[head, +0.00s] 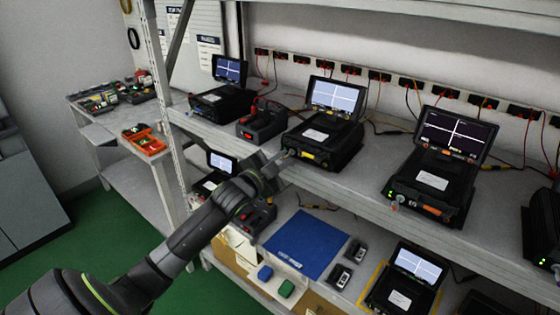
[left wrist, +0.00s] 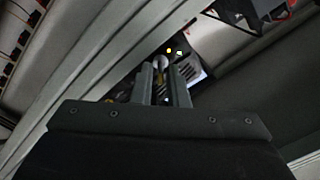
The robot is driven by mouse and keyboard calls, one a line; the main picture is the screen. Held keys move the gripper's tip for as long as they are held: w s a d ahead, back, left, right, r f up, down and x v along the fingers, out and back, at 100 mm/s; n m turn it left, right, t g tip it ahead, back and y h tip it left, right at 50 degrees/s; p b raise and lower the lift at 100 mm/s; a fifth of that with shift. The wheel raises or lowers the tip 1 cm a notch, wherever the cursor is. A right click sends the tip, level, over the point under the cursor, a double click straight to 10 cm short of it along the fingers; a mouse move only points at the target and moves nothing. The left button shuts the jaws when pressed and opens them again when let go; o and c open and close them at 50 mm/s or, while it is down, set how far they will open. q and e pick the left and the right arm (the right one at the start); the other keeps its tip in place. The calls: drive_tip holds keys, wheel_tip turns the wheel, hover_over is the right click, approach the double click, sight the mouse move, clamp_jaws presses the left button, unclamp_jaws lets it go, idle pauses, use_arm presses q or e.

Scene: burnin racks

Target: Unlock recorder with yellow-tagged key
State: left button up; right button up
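My left gripper (head: 277,163) is at the front left corner of the middle shelf recorder (head: 345,150), a black case with a lit screen and a yellow patch on its front. In the left wrist view the two fingers (left wrist: 166,84) stand close together. A small silver round piece with a yellow bit below it (left wrist: 160,64) shows between them and looks like the yellow-tagged key. The recorder's dark face with its white label (left wrist: 193,70) lies just beyond the fingertips. Whether the key is in a lock cannot be made out. My right gripper is not in view.
Other recorders stand to the left (head: 222,103) and right (head: 432,183) on the same shelf. A lower shelf holds a blue mat (head: 305,243) and small boxes. A rack post (head: 160,110) stands left of the arm. An orange tray (head: 145,141) is on the side table.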

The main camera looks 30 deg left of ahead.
use_arm(q)
drive_tip(key=shift+s, duration=0.15)
drive_tip(key=shift+s, duration=0.25)
drive_tip(key=s, duration=1.6)
drive_tip(key=shift+s+a, duration=0.3)
drive_tip(key=shift+a, duration=0.05)
